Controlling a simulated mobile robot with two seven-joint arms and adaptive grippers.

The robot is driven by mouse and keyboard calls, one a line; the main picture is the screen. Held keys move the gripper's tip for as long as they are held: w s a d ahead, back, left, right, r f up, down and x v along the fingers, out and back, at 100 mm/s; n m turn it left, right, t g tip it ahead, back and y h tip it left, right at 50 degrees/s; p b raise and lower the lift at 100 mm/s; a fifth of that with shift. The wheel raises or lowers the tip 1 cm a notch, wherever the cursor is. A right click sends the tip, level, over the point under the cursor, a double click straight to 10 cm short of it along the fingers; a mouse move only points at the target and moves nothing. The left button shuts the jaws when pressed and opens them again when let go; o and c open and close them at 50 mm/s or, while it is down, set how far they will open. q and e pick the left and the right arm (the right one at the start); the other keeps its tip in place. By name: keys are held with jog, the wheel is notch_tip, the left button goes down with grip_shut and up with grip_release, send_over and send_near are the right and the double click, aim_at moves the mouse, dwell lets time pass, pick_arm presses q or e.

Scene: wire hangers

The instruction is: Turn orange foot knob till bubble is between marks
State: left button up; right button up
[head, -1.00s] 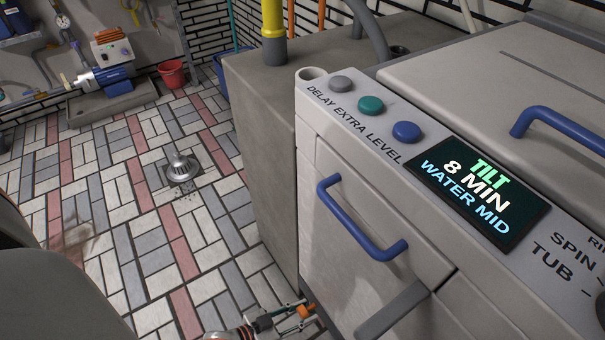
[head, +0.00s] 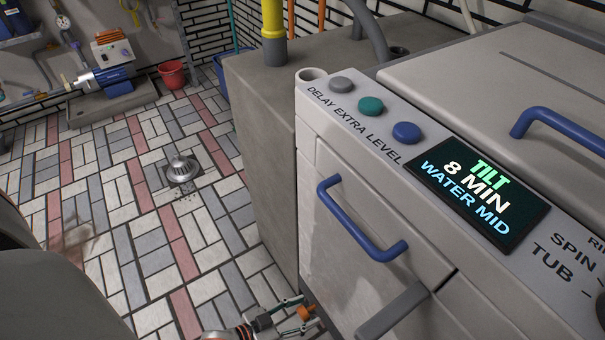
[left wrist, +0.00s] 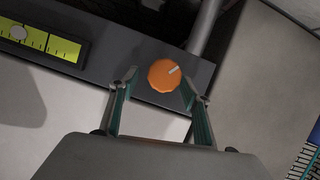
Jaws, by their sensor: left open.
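The orange foot knob (head: 306,312) sits low at the washer's near left corner in the head view. In the left wrist view it is a round orange disc (left wrist: 163,76) with a pale mark toward its upper right. My left gripper (head: 310,311) is open, its fingers on either side of the knob. In the left wrist view the gripper (left wrist: 163,84) shows a gap between knob and left finger; the right finger is close to the knob, and contact is unclear. The yellow-green level vial (left wrist: 40,40) has dark marks; its pale bubble (left wrist: 18,33) is near the left picture edge.
The washer (head: 330,240) has a blue handle (head: 362,222) above the knob and a display (head: 475,205) reading TILT. A concrete block (head: 265,150) stands beside it. Tiled floor (head: 150,250) with a metal drain (head: 181,168) is open to the left.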

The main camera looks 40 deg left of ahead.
pick_arm(q)
notch_tip(320, 180, up, 8)
jog(key=shift+r, duration=0.2)
dwell(0.3)
